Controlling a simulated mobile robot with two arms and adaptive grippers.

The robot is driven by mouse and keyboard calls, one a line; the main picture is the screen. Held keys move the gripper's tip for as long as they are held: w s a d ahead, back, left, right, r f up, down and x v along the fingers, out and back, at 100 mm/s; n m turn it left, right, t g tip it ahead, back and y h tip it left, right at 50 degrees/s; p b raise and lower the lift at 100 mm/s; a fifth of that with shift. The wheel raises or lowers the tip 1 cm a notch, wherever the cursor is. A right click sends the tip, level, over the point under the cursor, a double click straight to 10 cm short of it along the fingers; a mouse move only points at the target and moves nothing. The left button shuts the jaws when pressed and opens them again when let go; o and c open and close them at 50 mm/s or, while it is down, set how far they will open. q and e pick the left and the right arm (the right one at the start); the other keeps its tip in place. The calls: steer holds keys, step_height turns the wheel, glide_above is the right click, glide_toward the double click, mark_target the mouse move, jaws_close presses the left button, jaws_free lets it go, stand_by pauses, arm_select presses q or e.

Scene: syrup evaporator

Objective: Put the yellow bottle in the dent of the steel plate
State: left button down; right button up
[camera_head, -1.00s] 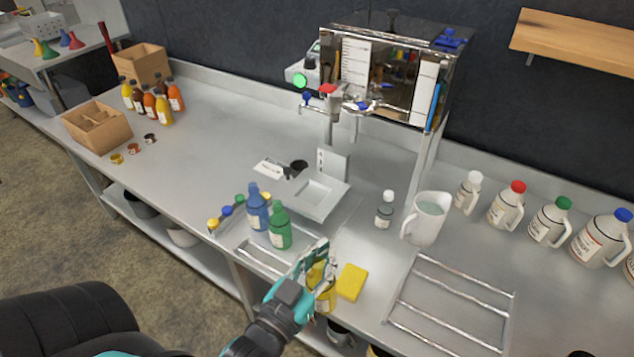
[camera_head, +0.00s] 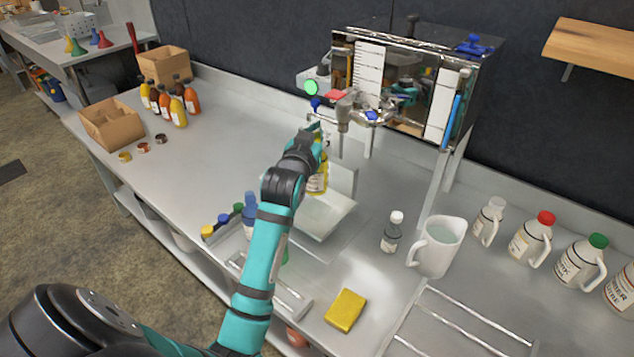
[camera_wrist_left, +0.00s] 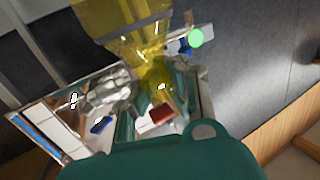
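The yellow bottle (camera_head: 317,181) is upright in my left gripper (camera_head: 318,138), which is shut on its upper part. The bottle is over or at the back of the steel plate (camera_head: 322,217), below the evaporator's tap. The arm hides part of the plate, and I cannot tell whether the bottle touches it. In the left wrist view the see-through yellow bottle (camera_wrist_left: 133,30) is large and close, between the fingers. My right gripper is not in view.
The steel evaporator (camera_head: 420,80) with its tap (camera_head: 350,112) stands close behind the bottle. A blue bottle (camera_head: 250,212) is left of my arm, which mostly hides the green one. A small white-capped bottle (camera_head: 391,235), a jug (camera_head: 436,246) and a yellow sponge (camera_head: 345,310) are right.

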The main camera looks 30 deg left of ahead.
arm_select(q)
step_height(320, 180, down, 4)
steer(key=shift+r, duration=0.2)
step_height(320, 180, down, 4)
steer(key=shift+r, duration=0.25)
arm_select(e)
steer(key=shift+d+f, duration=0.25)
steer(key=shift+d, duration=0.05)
arm_select(q)
steer(key=c, duration=2)
jaws_free()
steer(key=shift+f, duration=0.1)
steer(key=o, duration=0.5)
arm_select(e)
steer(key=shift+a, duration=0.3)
arm_select(q)
steer(key=shift+o, duration=0.2)
steer(key=v, duration=1.2)
steer(key=shift+b, duration=0.4)
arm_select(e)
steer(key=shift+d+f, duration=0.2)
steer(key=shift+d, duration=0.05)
